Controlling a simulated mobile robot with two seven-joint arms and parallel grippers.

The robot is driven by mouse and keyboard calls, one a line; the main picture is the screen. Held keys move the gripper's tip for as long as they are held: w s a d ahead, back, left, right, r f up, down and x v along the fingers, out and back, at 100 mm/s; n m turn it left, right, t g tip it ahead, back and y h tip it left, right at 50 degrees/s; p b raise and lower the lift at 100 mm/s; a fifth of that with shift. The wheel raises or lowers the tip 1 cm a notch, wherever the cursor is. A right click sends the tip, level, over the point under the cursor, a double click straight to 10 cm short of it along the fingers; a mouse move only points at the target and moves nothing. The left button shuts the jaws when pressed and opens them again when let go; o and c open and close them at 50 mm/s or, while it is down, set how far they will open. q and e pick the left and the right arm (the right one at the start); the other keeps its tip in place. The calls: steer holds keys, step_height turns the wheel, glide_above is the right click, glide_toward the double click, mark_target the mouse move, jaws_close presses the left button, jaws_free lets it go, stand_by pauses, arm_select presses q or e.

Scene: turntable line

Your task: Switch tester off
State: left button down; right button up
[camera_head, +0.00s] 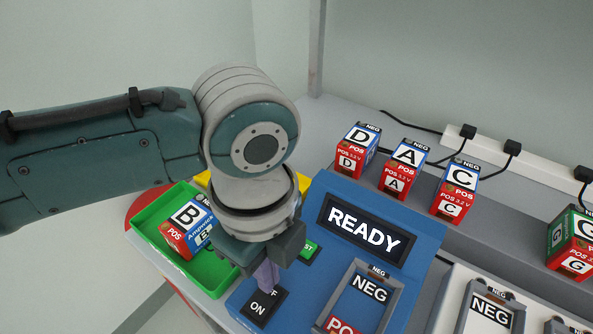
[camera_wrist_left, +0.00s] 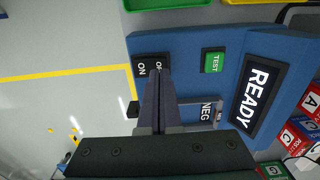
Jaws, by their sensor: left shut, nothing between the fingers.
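The blue tester (camera_head: 322,262) has a lit display (camera_head: 364,229) reading READY. Its black ON/OFF switch (camera_head: 260,305) is at the front left of the panel, and it also shows in the left wrist view (camera_wrist_left: 143,68). My left gripper (camera_head: 267,283) is shut and empty, with its fingertips at the OFF end of the switch, partly covering that lettering. I cannot tell whether they touch it. In the left wrist view the closed fingers (camera_wrist_left: 157,82) reach the OFF side. The green TEST button (camera_wrist_left: 213,62) is beside the switch. My right gripper is not in view.
A green tray (camera_head: 153,221) holds battery B (camera_head: 188,226) left of the tester. Batteries D (camera_head: 357,150), A (camera_head: 404,171) and C (camera_head: 455,191) stand on a grey ledge behind. The tester's NEG/POS slot (camera_head: 357,303) looks empty. Battery G (camera_head: 573,243) is at the right.

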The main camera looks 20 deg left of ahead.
arm_select(q)
steer(key=shift+f+b, duration=0.7)
steer(key=shift+f, duration=0.25)
stand_by(0.7)
steer(key=shift+r, duration=0.1)
step_height(320, 180, up, 7)
steer(key=p, duration=0.8)
